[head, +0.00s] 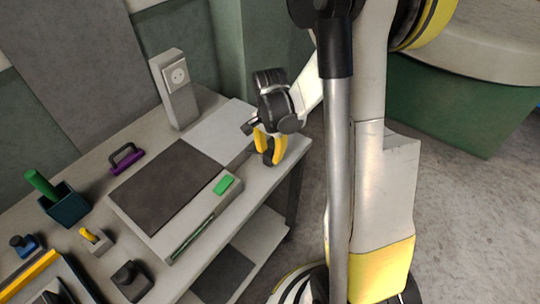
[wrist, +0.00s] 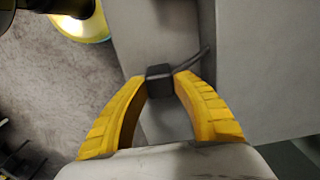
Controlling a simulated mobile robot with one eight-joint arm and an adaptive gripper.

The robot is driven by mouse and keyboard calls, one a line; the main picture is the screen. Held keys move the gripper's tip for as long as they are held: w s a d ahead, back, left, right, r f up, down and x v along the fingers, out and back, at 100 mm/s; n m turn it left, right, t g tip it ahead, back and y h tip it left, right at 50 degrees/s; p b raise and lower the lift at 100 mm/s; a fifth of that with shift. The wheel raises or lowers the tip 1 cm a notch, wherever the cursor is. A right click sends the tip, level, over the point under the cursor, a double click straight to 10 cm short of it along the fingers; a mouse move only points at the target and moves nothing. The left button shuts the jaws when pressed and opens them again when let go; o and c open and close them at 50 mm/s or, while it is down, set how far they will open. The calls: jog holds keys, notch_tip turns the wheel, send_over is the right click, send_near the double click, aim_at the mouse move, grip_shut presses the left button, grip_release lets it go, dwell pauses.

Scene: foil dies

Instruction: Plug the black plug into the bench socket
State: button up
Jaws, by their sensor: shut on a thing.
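The bench socket (head: 178,74) is a pale plate with a round face on an upright grey post at the back of the bench. My gripper (head: 268,158) is at the right end of the bench, right of and nearer than the socket post, pointing down. Its yellow fingers are shut on the black plug (wrist: 159,77), a small dark block between the fingertips in the wrist view (wrist: 159,80). A thin dark cord runs from the plug toward the upper right there. In the head view the plug is mostly hidden by the fingers. The plug's prongs cannot be made out.
A purple handle (head: 126,158), a teal holder (head: 64,204) and several small items stand to the left. A pale flat panel (head: 215,130) lies bare before the post.

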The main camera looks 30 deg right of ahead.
aim_at(271, 153)
jog(key=shift+r, duration=0.5)
grip_shut()
jog(key=r+p, duration=0.1)
jog(key=r, duration=0.1)
jog(key=r+p, duration=0.1)
jog(key=r, duration=0.1)
jog(key=shift+s+d, duration=0.1)
jog(key=shift+s, duration=0.1)
jog(key=s+d+r+p, duration=0.3)
jog(key=s+r, duration=0.3)
jog(key=s, duration=0.4)
jog(key=shift+s+d+p, duration=0.25)
jog(key=shift+d+p, duration=0.15)
jog(key=shift+d, duration=0.1)
